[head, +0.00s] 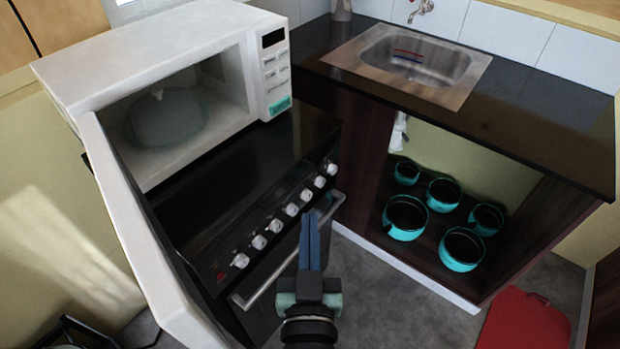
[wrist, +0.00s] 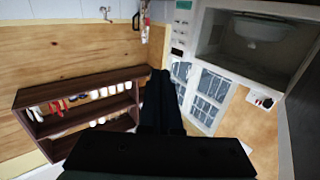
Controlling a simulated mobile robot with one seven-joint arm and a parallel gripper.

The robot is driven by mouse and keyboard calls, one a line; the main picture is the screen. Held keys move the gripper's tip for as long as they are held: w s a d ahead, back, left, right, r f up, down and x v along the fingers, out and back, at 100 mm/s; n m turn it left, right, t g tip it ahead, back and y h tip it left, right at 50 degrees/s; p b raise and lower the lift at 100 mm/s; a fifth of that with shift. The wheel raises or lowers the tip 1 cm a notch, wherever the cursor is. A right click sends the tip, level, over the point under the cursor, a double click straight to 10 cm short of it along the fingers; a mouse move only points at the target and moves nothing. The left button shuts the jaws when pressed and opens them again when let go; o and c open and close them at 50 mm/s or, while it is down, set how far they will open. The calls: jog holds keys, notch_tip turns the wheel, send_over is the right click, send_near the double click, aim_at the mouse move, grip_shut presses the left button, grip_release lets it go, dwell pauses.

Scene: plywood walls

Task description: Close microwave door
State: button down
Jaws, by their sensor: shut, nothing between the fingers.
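The white microwave (head: 170,45) stands at the upper left, above the black stove, with its front open. A grey-green domed dish (head: 167,118) sits inside it. The microwave door (head: 140,235) is swung wide open toward me, at the left of the head view. My gripper (head: 313,225) is shut and empty, in front of the stove knobs, to the right of the door and apart from it. In the wrist view the dark fingers (wrist: 160,85) are together, and the open microwave (wrist: 255,40) shows at the upper right.
The black stove (head: 230,165) has a row of white knobs and a metal oven handle (head: 290,255) close to my gripper. A counter with a metal sink (head: 410,60) is at the right, above a shelf with several teal pots (head: 405,217). A red object (head: 525,320) lies at lower right.

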jog(key=w+p, duration=0.1)
jog(key=w, duration=0.8)
jog(key=shift+a, duration=0.1)
dwell(1.4)
